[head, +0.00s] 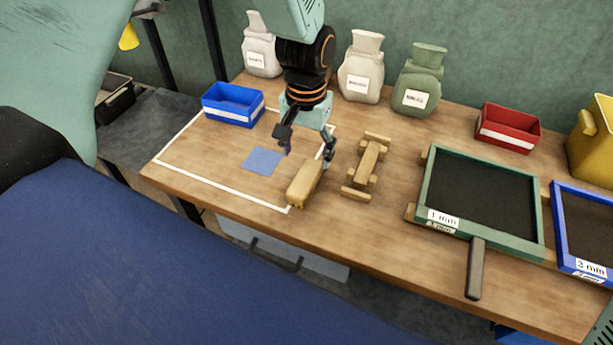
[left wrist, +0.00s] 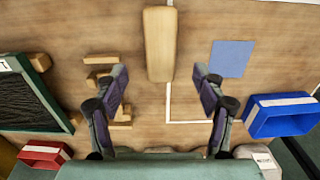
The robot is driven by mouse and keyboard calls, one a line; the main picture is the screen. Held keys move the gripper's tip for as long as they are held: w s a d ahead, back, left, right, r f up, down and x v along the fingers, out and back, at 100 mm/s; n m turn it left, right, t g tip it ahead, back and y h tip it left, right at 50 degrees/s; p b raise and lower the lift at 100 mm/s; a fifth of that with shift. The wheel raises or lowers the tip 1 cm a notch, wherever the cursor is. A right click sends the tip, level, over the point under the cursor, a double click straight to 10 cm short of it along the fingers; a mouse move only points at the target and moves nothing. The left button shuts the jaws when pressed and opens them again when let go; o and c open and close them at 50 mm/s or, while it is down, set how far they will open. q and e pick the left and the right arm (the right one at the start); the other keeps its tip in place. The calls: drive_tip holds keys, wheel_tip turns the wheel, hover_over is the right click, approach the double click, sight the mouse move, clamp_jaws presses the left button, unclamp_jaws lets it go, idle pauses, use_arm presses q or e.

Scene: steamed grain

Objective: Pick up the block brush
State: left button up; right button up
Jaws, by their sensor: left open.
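The block brush (head: 304,184) is a tan, oblong wooden block lying on the table, across the right side of a white outline. Its bristles do not show. In the left wrist view the block brush (left wrist: 159,45) lies lengthwise, centred between and beyond my fingertips. My left gripper (head: 307,150) is open above the far end of the brush; one finger is left of it and the other right. The open left gripper (left wrist: 160,72) also shows in the left wrist view, with nothing held. My right gripper is not in view.
A wooden rack (head: 367,168) stands close to the right of the brush. A blue cloth square (head: 262,160) lies to the left. A blue bin (head: 233,104), several sacks, a red bin (head: 508,128) and a green-framed sieve (head: 430,190) stand around the table.

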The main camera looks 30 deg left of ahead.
sight(305, 176)
use_arm(q)
drive_tip(key=shift+s+d+f, duration=0.25)
drive_tip(key=shift+f, duration=0.15)
drive_tip(key=f, duration=0.4)
drive_tip(key=a+f, duration=0.1)
drive_tip(key=shift+w+f+b, duration=0.25)
drive_tip(key=shift+f+b, duration=0.1)
drive_tip(key=shift+f, duration=0.05)
drive_tip(key=shift+d+f, duration=0.15)
drive_tip(key=shift+f, duration=0.2)
drive_tip(key=shift+s+d+f, duration=0.1)
drive_tip(key=shift+s+d, duration=0.05)
drive_tip(key=shift+d, duration=0.05)
drive_tip(key=shift+a, duration=0.1)
drive_tip(key=shift+a+f, duration=0.15)
drive_tip(key=c, duration=0.3)
drive_tip(key=shift+d, duration=0.2)
drive_tip(key=c, duration=0.5)
drive_tip(key=shift+a, duration=0.1)
drive_tip(key=c, duration=0.6)
drive_tip(key=r+p, duration=0.1)
drive_tip(key=r, duration=0.9)
drive_tip(key=shift+w+r, duration=0.1)
drive_tip(key=shift+w, duration=0.1)
